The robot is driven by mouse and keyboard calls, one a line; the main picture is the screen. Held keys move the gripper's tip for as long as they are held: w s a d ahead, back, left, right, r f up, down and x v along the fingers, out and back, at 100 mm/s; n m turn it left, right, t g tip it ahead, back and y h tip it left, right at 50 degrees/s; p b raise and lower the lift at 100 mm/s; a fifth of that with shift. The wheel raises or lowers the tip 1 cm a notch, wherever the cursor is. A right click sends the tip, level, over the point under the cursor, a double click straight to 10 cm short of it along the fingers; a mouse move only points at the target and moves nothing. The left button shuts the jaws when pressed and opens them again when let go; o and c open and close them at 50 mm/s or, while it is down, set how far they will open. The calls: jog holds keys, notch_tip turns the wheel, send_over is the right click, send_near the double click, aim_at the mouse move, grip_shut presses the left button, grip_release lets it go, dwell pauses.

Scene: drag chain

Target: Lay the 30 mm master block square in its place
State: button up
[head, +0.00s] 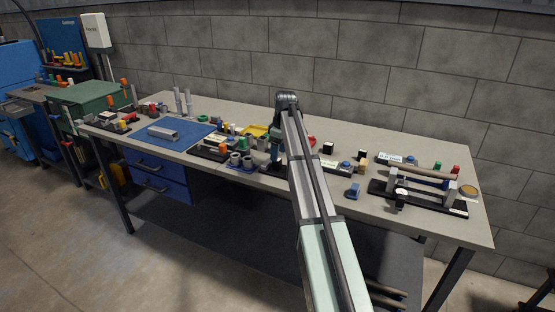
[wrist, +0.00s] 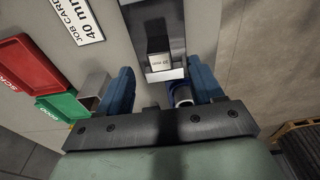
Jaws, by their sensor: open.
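In the wrist view, a small metal block (wrist: 159,62) with a small label, seemingly upside down, sits in a black holder (wrist: 152,18). The label is hard to read, so I cannot be sure it is the 30 mm master block. My gripper (wrist: 161,80) is open. Its two blue fingers stand apart in the picture on either side of the block, with nothing held between them. Whether they are level with the block or above it I cannot tell. In the head view my arm hides most of the gripper and what lies under it.
In the wrist view, a job card reading 40 mm (wrist: 83,20), a red bin (wrist: 28,62) and a green bin (wrist: 58,106) lie to the left. A dark blue ring-like part (wrist: 182,94) is by the right finger. The head view shows a crowded bench (head: 420,225) with a blue mat (head: 190,133).

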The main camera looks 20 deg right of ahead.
notch_tip(320, 180, up, 9)
jog(key=shift+s+d+f, duration=0.15)
jog(key=shift+s+d, duration=0.2)
jog(key=shift+s, duration=0.05)
